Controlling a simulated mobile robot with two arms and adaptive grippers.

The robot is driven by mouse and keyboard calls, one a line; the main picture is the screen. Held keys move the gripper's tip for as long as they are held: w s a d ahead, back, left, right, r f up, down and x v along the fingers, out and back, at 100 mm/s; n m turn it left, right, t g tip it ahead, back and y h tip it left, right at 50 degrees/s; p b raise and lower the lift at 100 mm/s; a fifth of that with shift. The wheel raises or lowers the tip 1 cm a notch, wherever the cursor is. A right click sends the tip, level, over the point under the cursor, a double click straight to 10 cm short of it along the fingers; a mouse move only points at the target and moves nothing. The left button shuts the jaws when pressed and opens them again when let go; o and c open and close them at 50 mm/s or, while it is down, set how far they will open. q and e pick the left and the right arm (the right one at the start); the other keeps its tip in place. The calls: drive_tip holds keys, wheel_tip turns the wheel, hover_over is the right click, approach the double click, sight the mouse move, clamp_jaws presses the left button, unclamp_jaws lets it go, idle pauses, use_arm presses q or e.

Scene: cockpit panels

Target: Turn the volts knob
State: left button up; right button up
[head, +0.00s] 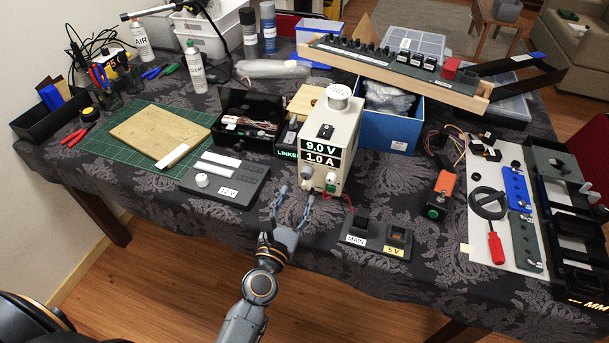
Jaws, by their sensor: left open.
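The power supply (341,125) is a pale box on the table, with a display (320,153) reading 9.0 V and 1.0 A. Below the display, its front has a grey knob (307,171) on the left and a pale knob (331,181) on the right. I cannot read which one is the volts knob. My left gripper (296,195) is open and empty, just in front of the lower front of the supply. Its fingers are spread below the left knob, and I see no clear contact. My right gripper is not in view.
A grey panel marked 12 V (234,191) lies left of the gripper. A blue box (388,125) stands behind. The front table strip is mostly clear.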

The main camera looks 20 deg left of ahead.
sight(306, 176)
use_arm(q)
drive_tip(key=w, duration=0.7)
drive_tip(key=shift+w+p, duration=0.25)
drive_tip(key=shift+p, duration=0.05)
clamp_jaws()
